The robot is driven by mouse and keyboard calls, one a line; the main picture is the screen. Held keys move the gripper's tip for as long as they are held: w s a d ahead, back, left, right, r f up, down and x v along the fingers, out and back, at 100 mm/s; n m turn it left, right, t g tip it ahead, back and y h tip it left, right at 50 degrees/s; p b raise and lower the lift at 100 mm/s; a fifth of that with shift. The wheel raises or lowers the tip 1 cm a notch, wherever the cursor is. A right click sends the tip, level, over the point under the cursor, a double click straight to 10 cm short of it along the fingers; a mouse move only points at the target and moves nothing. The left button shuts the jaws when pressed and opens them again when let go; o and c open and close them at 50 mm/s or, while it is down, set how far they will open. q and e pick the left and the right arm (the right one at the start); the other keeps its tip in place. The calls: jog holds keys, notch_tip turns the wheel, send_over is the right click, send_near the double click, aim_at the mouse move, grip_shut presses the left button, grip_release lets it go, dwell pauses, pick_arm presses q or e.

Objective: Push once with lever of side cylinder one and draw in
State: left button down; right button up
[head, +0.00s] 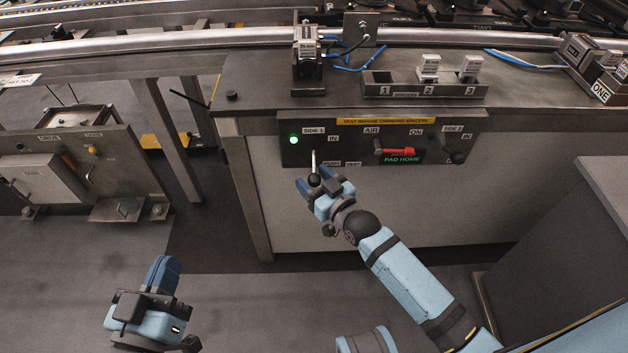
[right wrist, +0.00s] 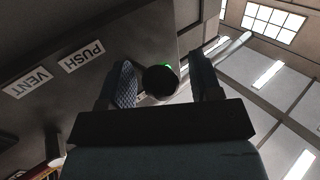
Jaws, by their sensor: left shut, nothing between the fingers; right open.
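The side 1 lever (head: 314,164) sticks out of the control panel under the SIDE 1 label, and a green lamp (head: 294,140) glows to its left. My right gripper (head: 318,186) is at this lever. In the right wrist view the lever's round black knob (right wrist: 160,80) shows between the two open fingers (right wrist: 165,85); I cannot tell whether either finger touches it. The PUSH label (right wrist: 81,56) and VENT label (right wrist: 28,81) show on the panel in that view. My left gripper (head: 163,273) is shut and empty, low at the left, away from the panel.
The bench above holds a numbered rack (head: 424,90). A grey cabinet (head: 590,215) stands at the right. Floor is clear between my arms.

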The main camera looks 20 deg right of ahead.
jog(key=shift+c, duration=0.4)
grip_shut()
